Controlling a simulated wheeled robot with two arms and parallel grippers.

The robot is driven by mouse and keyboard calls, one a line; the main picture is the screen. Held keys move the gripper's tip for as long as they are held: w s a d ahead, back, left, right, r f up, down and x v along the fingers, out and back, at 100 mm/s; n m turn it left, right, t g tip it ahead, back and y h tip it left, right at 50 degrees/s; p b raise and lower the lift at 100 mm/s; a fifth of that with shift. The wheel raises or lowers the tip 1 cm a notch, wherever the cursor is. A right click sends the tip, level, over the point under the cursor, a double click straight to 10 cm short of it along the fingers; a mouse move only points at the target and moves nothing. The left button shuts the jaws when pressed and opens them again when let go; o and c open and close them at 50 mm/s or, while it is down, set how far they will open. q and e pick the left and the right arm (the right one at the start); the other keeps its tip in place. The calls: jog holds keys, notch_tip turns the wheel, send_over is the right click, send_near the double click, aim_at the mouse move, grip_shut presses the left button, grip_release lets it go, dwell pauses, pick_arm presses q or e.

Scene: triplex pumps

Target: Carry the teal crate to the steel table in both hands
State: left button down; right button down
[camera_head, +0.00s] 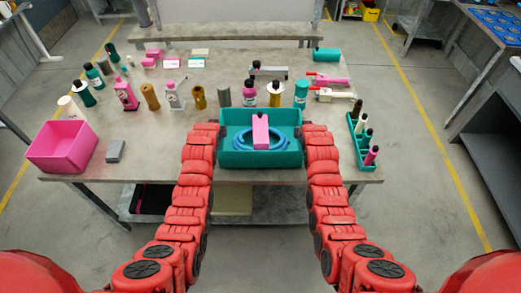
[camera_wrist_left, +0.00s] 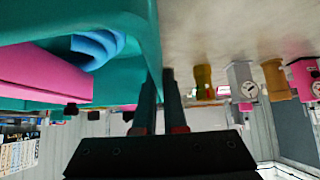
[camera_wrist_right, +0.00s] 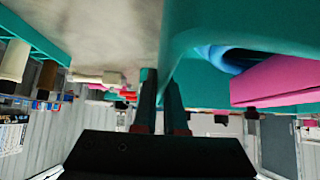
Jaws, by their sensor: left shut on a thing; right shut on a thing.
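The teal crate (camera_head: 235,158) is at the front middle of the grey table, between my two arms. It holds a blue coiled ring (camera_head: 240,138) and a pink block-like thing (camera_head: 261,133) with a dark top. My left gripper (camera_wrist_left: 158,85) is shut on one side wall of the crate, which shows in the left wrist view (camera_wrist_left: 148,25). My right gripper (camera_wrist_right: 162,85) is shut on the opposite wall, which shows in the right wrist view (camera_wrist_right: 180,35). The crate looks level. I cannot tell whether its bottom touches the table (camera_head: 215,65).
A pink bin (camera_head: 62,146) and a grey block (camera_head: 115,151) stand to the left. A teal rack (camera_head: 358,150) with several bottles stands close to the right. Several bottles and fittings line the table behind the crate. Another table (camera_head: 495,28) stands at the far right.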

pick_arm(q)
jog(key=shift+f, duration=0.35)
pick_arm(e)
jog(key=shift+f, duration=0.4)
pick_arm(q)
jog(key=c, duration=1.3)
grip_release()
jog(key=shift+r, duration=0.2)
pick_arm(e)
jog(key=c, duration=1.3)
grip_release()
jog(key=shift+r, duration=0.2)
pick_arm(q)
jog(key=o, duration=0.3)
pick_arm(e)
jog(key=o, duration=0.3)
jog(key=shift+s, duration=0.1)
pick_arm(q)
jog(key=shift+s, duration=0.15)
jog(key=shift+s+r, duration=0.15)
jog(key=shift+r, duration=0.2)
jog(key=v, duration=1.1)
jog(key=shift+f, duration=0.1)
jog(key=shift+s, duration=0.1)
pick_arm(e)
jog(key=shift+v, duration=6)
